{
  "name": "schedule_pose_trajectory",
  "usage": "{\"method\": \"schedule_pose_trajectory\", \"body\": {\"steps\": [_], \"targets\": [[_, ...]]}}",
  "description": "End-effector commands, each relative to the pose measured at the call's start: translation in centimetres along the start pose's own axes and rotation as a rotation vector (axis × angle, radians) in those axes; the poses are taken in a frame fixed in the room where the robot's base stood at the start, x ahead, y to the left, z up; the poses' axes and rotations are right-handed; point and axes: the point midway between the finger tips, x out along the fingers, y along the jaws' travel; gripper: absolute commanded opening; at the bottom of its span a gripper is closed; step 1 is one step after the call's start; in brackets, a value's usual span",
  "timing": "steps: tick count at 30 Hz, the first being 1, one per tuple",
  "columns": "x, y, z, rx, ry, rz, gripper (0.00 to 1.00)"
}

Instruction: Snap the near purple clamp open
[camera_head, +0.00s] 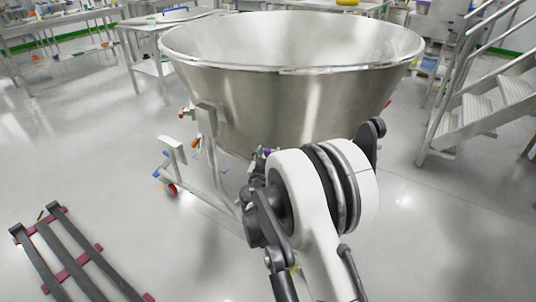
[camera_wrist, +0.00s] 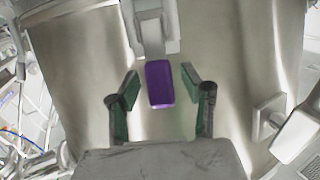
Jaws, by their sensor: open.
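The purple clamp (camera_wrist: 159,84) shows in the wrist view as an upright purple block in front of the steel vessel wall, just below a pale metal bracket (camera_wrist: 153,28). My gripper (camera_wrist: 160,92) is open, with one green-padded finger on each side of the clamp and a gap on both sides. I cannot tell how far the clamp is from the fingers in depth. In the head view a small bit of purple (camera_head: 266,151) shows beside my arm under the large steel bowl (camera_head: 290,95); my arm hides most of that area and my gripper.
A steel handle-like fitting (camera_wrist: 268,118) stands to the right in the wrist view. In the head view, metal stairs (camera_head: 490,105) are at right, a dark rail frame (camera_head: 75,255) lies at lower left, and the floor at left is open.

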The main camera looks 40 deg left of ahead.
Motion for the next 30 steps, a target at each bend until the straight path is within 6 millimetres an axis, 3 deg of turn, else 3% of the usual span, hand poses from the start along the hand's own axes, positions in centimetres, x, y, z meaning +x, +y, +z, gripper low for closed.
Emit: {"method": "schedule_pose_trajectory", "body": {"steps": [5, 15, 25, 30], "targets": [[0.0, 0.0, 0.0, 0.000, 0.000, 0.000, 0.41], [0.0, 0.0, 0.0, 0.000, 0.000, 0.000, 0.00], [-0.2, -0.3, 0.1, 0.000, 0.005, -0.003, 0.00], [-1.0, -1.9, 0.2, 0.000, 0.039, -0.021, 0.00]]}}
